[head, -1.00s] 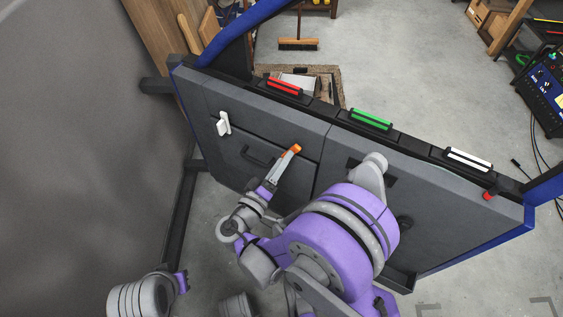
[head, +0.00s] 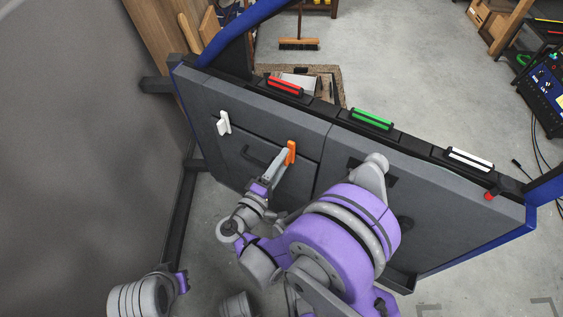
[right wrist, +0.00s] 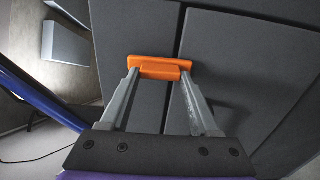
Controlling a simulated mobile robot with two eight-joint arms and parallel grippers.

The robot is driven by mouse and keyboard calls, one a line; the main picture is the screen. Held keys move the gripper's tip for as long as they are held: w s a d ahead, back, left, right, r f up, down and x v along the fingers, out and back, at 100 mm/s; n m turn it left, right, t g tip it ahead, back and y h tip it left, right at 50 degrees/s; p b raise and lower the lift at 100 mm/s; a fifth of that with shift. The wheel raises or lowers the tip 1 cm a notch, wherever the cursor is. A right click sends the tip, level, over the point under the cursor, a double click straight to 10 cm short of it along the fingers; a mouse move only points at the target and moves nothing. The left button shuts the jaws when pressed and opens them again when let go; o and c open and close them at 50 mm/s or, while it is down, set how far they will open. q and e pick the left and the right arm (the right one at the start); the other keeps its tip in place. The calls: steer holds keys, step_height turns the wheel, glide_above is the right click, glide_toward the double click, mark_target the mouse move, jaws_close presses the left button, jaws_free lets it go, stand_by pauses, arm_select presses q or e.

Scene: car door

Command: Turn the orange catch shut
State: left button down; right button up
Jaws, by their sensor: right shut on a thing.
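The orange catch (head: 291,152) is on the grey door panel, at the upper edge of the lower-left flap, near its right end. It stands nearly upright in the head view, its upper part reaching over the flap's top seam. My right gripper (right wrist: 158,72) is shut on the orange catch (right wrist: 160,67), with one finger at each end of it in the right wrist view. The fingers hide part of the catch in the head view. A white catch (head: 223,123) sits further left on the same panel, also nearly upright. My left gripper is not in view.
A dark pull handle (head: 257,158) is on the flap between the two catches. Red (head: 285,87), green (head: 371,119) and white (head: 469,159) bars line the door's top edge. A red knob (head: 489,196) is at the right. My right arm covers much of the panel's middle.

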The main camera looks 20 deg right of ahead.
steer(key=o, duration=1.4)
steer(key=shift+c, duration=0.2)
steer(key=p+v, duration=0.1)
steer(key=v, duration=0.9)
steer(key=shift+s+a, duration=0.25)
steer(key=shift+s, duration=0.05)
